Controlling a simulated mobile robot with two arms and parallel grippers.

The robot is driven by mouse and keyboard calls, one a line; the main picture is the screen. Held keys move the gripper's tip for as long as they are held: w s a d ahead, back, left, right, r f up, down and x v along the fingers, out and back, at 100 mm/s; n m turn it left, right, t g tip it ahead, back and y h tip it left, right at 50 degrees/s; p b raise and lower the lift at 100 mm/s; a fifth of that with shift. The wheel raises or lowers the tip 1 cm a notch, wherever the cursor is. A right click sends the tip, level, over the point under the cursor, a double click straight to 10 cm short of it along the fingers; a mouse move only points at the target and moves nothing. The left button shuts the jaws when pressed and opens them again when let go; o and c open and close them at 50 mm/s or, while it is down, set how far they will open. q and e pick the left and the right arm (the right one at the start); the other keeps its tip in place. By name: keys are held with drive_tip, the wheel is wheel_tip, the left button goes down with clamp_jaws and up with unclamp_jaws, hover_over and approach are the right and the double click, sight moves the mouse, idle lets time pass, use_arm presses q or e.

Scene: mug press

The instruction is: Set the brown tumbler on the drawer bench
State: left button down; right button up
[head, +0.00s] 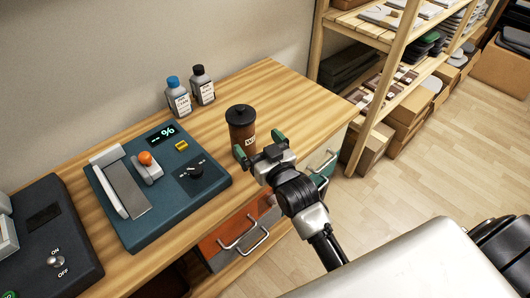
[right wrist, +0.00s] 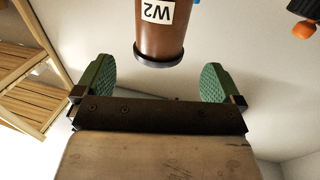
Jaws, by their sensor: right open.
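The brown tumbler (head: 240,132), with a black lid and a white label, is upright at the front right of the wooden drawer bench (head: 285,105) in the head view. The gripper partly hides its lower part. My right gripper (head: 259,148) is open, its green fingers pointing at the tumbler from the front. In the right wrist view the tumbler (right wrist: 162,30) appears upside down, with its label reading W2. It lies ahead of the open right gripper (right wrist: 157,84), in line with the gap, and I see no finger contact. My left gripper is not in view.
A blue press machine (head: 160,205) with an orange knob stands left of the tumbler. Two bottles (head: 190,92) stand behind it near the wall. A dark box (head: 45,240) is at far left. A wooden shelf (head: 385,70) rises beyond the bench's right end.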

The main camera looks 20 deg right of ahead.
drive_tip(key=s, duration=0.3)
drive_tip(key=shift+s+d, duration=0.2)
idle(0.3)
